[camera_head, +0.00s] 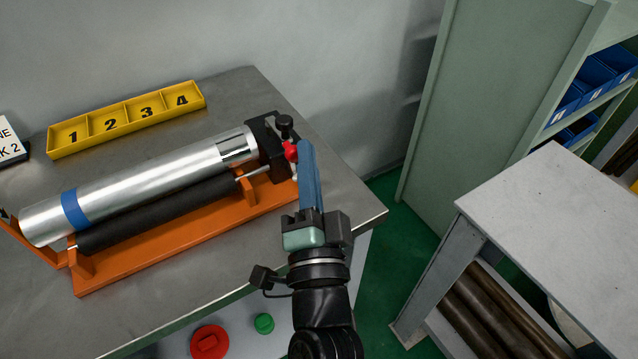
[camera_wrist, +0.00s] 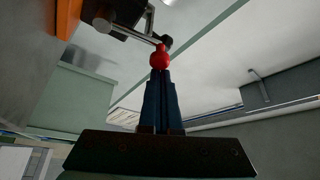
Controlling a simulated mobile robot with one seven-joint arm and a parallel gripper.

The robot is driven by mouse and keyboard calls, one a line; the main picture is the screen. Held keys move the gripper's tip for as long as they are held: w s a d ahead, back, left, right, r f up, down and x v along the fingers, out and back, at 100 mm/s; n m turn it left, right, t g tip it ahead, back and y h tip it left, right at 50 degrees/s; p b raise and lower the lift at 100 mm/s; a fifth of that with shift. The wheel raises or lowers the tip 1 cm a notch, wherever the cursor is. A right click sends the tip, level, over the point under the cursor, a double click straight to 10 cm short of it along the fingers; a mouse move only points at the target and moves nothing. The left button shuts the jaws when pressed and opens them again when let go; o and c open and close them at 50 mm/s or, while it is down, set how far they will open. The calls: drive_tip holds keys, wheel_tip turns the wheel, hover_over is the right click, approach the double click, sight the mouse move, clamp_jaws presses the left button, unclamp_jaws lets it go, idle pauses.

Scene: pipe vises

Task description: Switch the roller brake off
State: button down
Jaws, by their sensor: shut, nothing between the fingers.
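The roller brake shows as a red ball knob (camera_head: 290,151) on a metal lever at the right end of the roller stand, below a black block (camera_head: 266,143) with a black knob on top. My gripper (camera_head: 306,148) is shut with nothing between its blue fingers, and its tips are right beside the red knob. In the wrist view the red knob (camera_wrist: 160,58) sits just beyond the tips of my gripper (camera_wrist: 161,72); I cannot tell whether they touch. A silver pipe (camera_head: 150,187) with a blue band lies above a black roller (camera_head: 160,213) on the orange stand (camera_head: 180,238).
A yellow tray (camera_head: 75,153) numbered 1 to 4 lies at the back of the metal table (camera_head: 225,95). A red button (camera_head: 209,342) and a green button (camera_head: 264,323) are on the table's front. A grey bench (camera_head: 555,205) stands to the right, with a green floor gap between.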

drive_tip(key=shift+s+a+f+n+t+y+b, duration=0.2)
drive_tip(key=shift+a+n+y+b, duration=0.1)
drive_tip(key=shift+n+b, duration=0.3)
drive_tip(key=shift+s+a+f+n+t+y+b, duration=0.15)
drive_tip(key=shift+a+n+y+b, duration=0.1)
drive_tip(key=shift+n+b, duration=0.3)
drive_tip(key=shift+s+a+r, duration=0.1)
drive_tip(key=shift+s+a+b, duration=0.1)
drive_tip(key=shift+a+b, duration=0.05)
drive_tip(key=shift+b, duration=0.2)
